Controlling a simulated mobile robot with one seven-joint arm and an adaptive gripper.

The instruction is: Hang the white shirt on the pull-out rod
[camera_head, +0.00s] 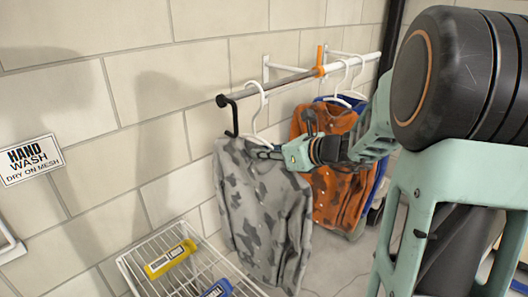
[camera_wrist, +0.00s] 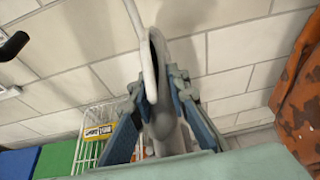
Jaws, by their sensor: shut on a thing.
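A pale grey shirt with dark camouflage patches (camera_head: 262,215) hangs from a white hanger (camera_head: 256,117); no plain white shirt shows. My gripper (camera_head: 277,153) is shut on the hanger just below its hook, at the shirt's collar. In the wrist view the fingers (camera_wrist: 158,92) close on both sides of the white hanger (camera_wrist: 150,65). The rod (camera_head: 285,80) runs along the wall and ends in a black bent tip (camera_head: 233,118). The hanger's hook overlaps the rod near this tip; I cannot tell whether it rests on it. The hook's top is outside the wrist view.
An orange camouflage shirt (camera_head: 328,185) and a blue garment (camera_head: 377,180) hang further along the rod, right of the grey shirt. An orange clip (camera_head: 320,62) sits on the rod. A "HAND WASH" sign (camera_head: 31,160) is on the wall.

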